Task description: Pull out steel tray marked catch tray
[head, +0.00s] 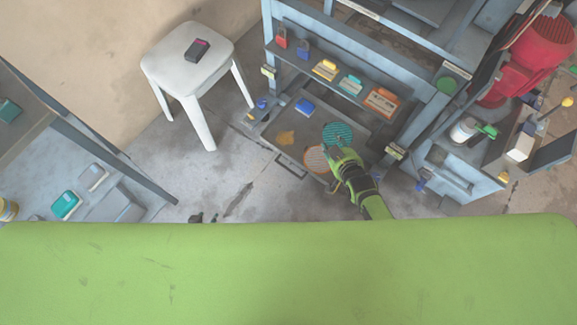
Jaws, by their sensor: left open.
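A low grey steel tray (262,138) sits at the bottom of the press frame, partly pulled forward or resting at the floor; I cannot tell which. A dark handle (290,171) shows at its front edge. I can read no marking on it. Only the dark tips of my left gripper (204,218) show, open, left of the tray.
A white stool (190,68) with a dark device (197,49) stands at the back left. A shelf with several coloured items (352,85) is above the tray. A grey bench (100,170) is at left. A large green surface (290,275) fills the foreground.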

